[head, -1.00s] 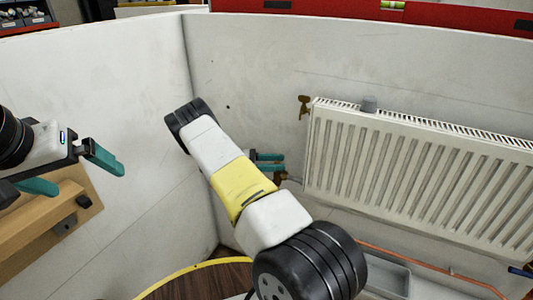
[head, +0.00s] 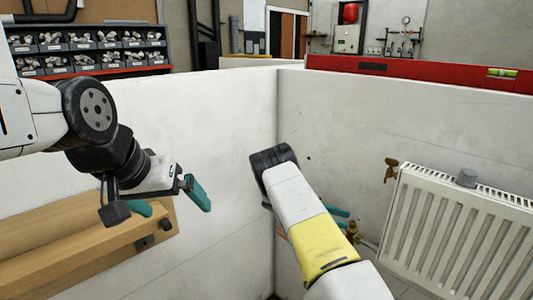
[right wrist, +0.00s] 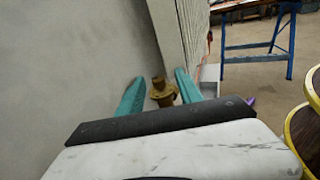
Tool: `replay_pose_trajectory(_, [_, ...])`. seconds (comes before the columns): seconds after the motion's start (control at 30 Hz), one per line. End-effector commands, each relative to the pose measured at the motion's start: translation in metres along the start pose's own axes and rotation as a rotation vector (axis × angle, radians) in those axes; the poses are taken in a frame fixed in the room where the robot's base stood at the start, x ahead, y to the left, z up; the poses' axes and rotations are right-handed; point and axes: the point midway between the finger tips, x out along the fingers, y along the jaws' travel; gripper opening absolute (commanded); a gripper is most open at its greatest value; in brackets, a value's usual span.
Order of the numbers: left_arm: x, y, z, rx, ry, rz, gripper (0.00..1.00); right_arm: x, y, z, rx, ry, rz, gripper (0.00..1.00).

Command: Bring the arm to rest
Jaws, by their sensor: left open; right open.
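My right gripper (right wrist: 160,88) has its two teal fingers apart, one on each side of a brass valve (right wrist: 161,93) in the right wrist view. I cannot tell whether they touch it. In the head view my right arm partly hides these fingers (head: 337,217), near the brass valve (head: 352,232) at the radiator's lower left. My left gripper (head: 170,200) is open and empty, in front of the left white wall and above a wooden beam.
A white radiator (head: 450,235) hangs on the right wall, with another brass fitting (head: 391,169) at its upper left. A wooden beam (head: 85,250) is at lower left. A red spirit level (head: 420,76) lies on the wall top. A blue trestle (right wrist: 258,45) stands beyond.

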Motion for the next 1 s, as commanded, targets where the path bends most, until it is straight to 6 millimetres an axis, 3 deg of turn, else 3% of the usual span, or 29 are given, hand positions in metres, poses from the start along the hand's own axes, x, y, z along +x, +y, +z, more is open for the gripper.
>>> replay_pose_trajectory(0.17, [0.000, 0.000, 0.000, 0.000, 0.000, 0.000, 1.00, 0.007, -0.012, 0.041, 0.089, 0.222, -0.098, 0.42])
replay_pose_trajectory(0.47, [0.000, 0.000, 0.000, 0.000, 0.000, 0.000, 1.00, 0.001, -0.059, 0.109, 0.285, 0.663, -0.278, 0.42])
replay_pose_trajectory(0.77, [0.000, 0.000, 0.000, 0.000, 0.000, 0.000, 1.00, -0.021, -0.124, 0.178, 0.501, 1.079, -0.438, 0.42])
replay_pose_trajectory(1.0, [0.000, 0.000, 0.000, 0.000, 0.000, 0.000, 1.00, -0.039, -0.185, 0.229, 0.679, 1.384, -0.553, 0.42])
